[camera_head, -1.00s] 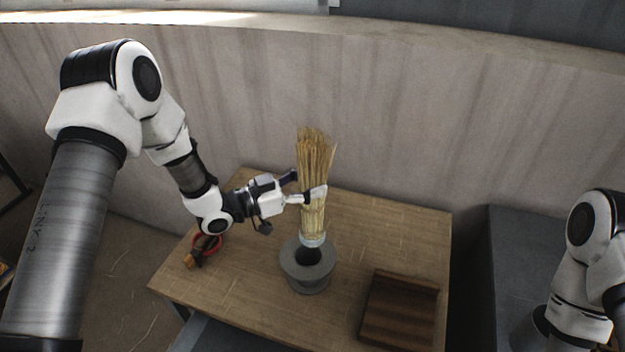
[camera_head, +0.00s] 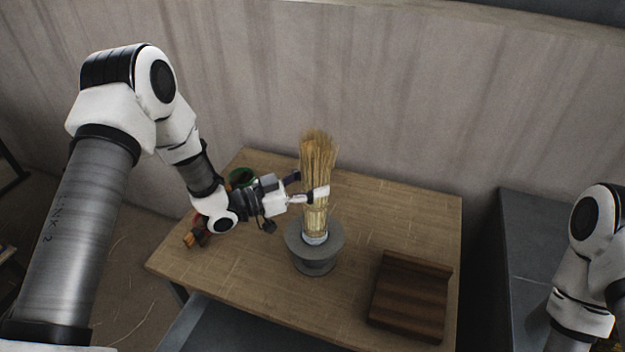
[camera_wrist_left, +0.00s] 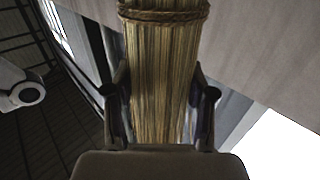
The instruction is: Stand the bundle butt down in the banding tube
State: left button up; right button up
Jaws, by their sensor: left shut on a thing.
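The straw bundle (camera_head: 318,155) stands upright, its loose tips up. My left gripper (camera_head: 312,194) is shut around its middle. In the left wrist view the bundle (camera_wrist_left: 160,75) fills the space between the two fingers, with a twine binding (camera_wrist_left: 163,15) across it. The grey banding tube (camera_head: 315,262), with a wide flared rim, stands on the table directly below. The bundle's butt, with a pale band, is at the tube's mouth and covers the dark opening. How deep it sits inside is hidden. My right gripper is out of view; only part of that arm shows at the right.
A dark brown wooden tray (camera_head: 410,296) lies on the wooden table (camera_head: 400,222) to the right of the tube. A green round thing (camera_head: 240,177) and a reddish-brown thing (camera_head: 194,236) sit at the left, partly behind my arm. The table behind the tray is clear.

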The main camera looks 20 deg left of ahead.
aim_at(305, 204)
pick_arm(q)
jog(key=shift+f+b, duration=2.1)
jog(key=shift+f, duration=0.85)
jog(key=o, duration=1)
jog(key=shift+o, duration=0.2)
jog(key=v, duration=1.2)
